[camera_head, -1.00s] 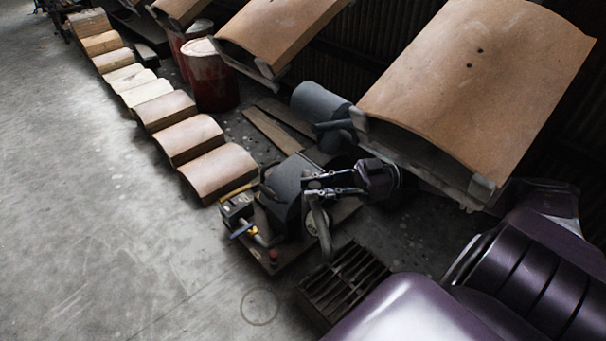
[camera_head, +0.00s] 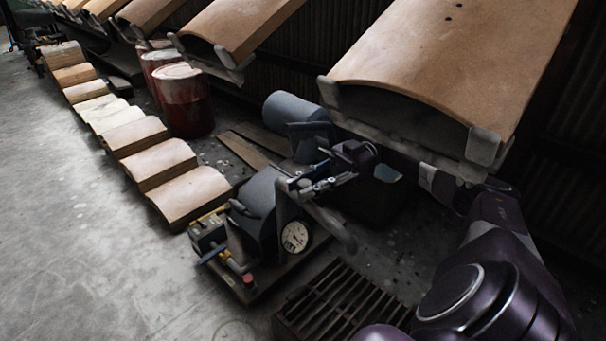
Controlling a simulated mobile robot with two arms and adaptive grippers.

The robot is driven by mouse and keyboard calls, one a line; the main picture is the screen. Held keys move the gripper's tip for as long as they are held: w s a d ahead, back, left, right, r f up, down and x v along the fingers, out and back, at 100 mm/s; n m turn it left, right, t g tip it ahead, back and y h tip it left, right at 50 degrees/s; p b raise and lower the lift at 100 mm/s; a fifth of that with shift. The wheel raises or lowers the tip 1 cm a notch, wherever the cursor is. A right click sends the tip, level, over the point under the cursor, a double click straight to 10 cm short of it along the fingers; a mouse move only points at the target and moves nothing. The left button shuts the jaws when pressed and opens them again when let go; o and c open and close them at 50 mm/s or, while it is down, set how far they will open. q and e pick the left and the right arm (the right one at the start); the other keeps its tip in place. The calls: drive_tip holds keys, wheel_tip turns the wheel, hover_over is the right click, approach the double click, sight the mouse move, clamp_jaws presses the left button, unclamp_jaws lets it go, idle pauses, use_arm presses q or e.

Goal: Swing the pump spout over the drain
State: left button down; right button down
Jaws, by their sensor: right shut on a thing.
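The pump (camera_head: 262,205) is a dark grey machine with a round white gauge, standing on a low base on the floor. Its spout (camera_head: 328,218) is a grey bent pipe reaching out to the right, its tip turned down. The drain (camera_head: 345,303) is a dark slotted grate in the floor at the lower middle. The spout's tip appears just beyond the grate's far edge; I cannot tell whether it is over the slots. My right gripper (camera_head: 303,187) comes in from the right and is shut on the spout near the pump body. My left gripper is out of view.
A large tan curved panel (camera_head: 455,65) hangs close above my right arm. A grey cylinder (camera_head: 295,108) and planks lie behind the pump. Red drums (camera_head: 183,105) and a row of curved tiles (camera_head: 155,160) stand to the left. The left floor is clear.

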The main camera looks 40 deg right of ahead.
idle(0.3)
drive_tip(key=c, duration=1.7)
unclamp_jaws()
drive_tip(key=shift+o, duration=0.2)
wheel_tip(320, 180, up, 10)
drive_tip(key=shift+c, duration=0.3)
